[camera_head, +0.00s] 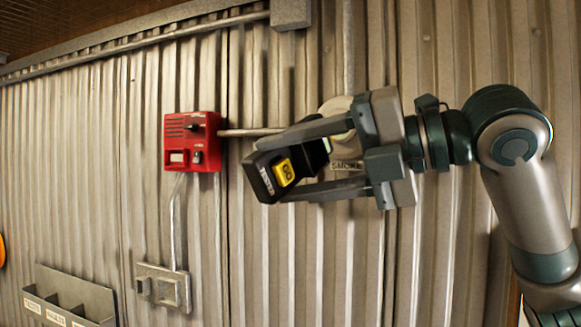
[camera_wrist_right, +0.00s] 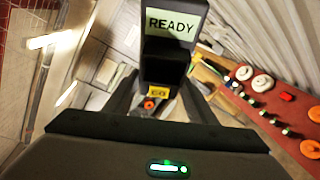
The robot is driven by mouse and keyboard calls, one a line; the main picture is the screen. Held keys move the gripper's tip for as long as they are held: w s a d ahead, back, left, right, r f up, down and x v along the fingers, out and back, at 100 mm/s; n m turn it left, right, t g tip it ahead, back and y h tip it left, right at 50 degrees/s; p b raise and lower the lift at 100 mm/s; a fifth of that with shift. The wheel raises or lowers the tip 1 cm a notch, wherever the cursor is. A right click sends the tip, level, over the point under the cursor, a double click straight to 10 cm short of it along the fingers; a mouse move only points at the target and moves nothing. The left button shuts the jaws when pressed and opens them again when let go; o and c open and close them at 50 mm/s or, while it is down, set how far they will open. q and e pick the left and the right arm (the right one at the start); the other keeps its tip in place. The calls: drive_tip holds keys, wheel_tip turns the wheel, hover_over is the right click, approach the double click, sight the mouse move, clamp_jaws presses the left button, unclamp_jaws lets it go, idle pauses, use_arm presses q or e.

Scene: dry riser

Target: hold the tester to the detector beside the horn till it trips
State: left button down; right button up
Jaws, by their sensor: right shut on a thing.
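My right gripper (camera_head: 272,168) comes in from the right and is shut on a black tester (camera_head: 263,184). The tester is tilted and has a yellow patch and a "TESTER" label. In the right wrist view the tester (camera_wrist_right: 167,68) stands between the fingers, with a pale "READY" display and a yellow "GO" patch. A pale round detector (camera_head: 335,106) is on the corrugated wall, partly hidden behind the gripper, with a "SMOKE" label (camera_head: 346,165) below. I cannot tell whether tester and detector touch. I cannot make out a horn for certain. My left gripper is not in view.
A red wall box (camera_head: 192,141) with switches is left of the tester, joined to conduit. Below it are a grey fitting (camera_head: 163,288) and a labelled bin rack (camera_head: 70,300). The right wrist view shows a red board (camera_wrist_right: 270,110) with white round parts.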

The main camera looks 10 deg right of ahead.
sight(317, 164)
drive_tip(key=shift+w+d, duration=0.65)
drive_tip(key=shift+w, duration=0.25)
drive_tip(key=shift+w+d, duration=0.6)
drive_tip(key=shift+w, duration=0.3)
drive_tip(key=shift+w+d, duration=0.65)
drive_tip(key=shift+w, duration=0.25)
drive_tip(key=shift+s+a, duration=0.1)
drive_tip(key=shift+s, duration=0.05)
drive_tip(key=shift+s+a, duration=0.7)
drive_tip(key=shift+s, duration=0.4)
drive_tip(key=shift+s+a, duration=0.75)
drive_tip(key=shift+s, duration=0.3)
drive_tip(key=shift+s+a, duration=0.7)
drive_tip(key=shift+s, duration=0.4)
